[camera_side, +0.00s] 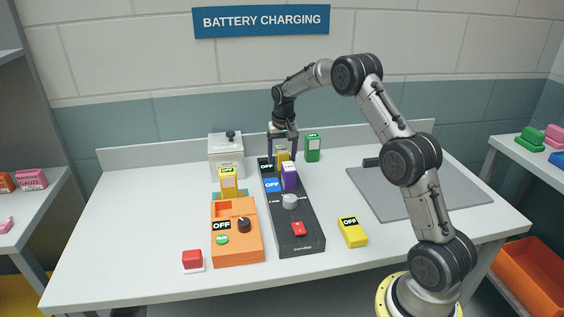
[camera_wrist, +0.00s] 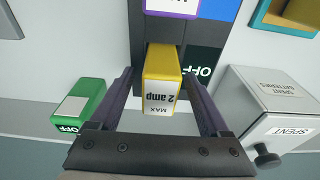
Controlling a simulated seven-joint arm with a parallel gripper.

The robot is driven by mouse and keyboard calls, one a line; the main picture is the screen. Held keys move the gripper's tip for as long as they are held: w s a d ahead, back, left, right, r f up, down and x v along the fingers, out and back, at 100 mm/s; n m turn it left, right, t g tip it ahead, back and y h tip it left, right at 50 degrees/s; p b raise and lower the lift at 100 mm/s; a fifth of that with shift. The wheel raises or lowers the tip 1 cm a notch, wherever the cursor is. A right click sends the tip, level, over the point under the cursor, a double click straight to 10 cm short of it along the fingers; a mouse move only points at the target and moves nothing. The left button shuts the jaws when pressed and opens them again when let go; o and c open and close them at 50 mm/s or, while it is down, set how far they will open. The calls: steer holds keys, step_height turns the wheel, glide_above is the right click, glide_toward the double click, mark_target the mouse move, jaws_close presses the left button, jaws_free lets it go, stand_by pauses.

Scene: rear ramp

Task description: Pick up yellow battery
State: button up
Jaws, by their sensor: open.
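A yellow battery (camera_side: 283,157) with a "MAX 2 amp" label stands upright at the back end of the dark charger (camera_side: 312,240). It also shows in the wrist view (camera_wrist: 160,62). My gripper (camera_side: 283,152) is above and around it. In the wrist view my gripper (camera_wrist: 160,78) is open, with one finger on each side of the battery and visible gaps. A second yellow block (camera_side: 228,181) stands behind the orange charger (camera_side: 238,254). A third yellow block (camera_side: 352,232), marked "OFF", lies on the table right of the dark charger.
A purple battery (camera_side: 290,176) stands just in front of the yellow one. A green block (camera_side: 312,148) stands behind to the right. A white spent-batteries box (camera_side: 226,160) is at the back left.

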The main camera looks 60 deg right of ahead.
steer(key=shift+c, duration=0.2)
jaws_close()
steer(key=shift+r, duration=0.15)
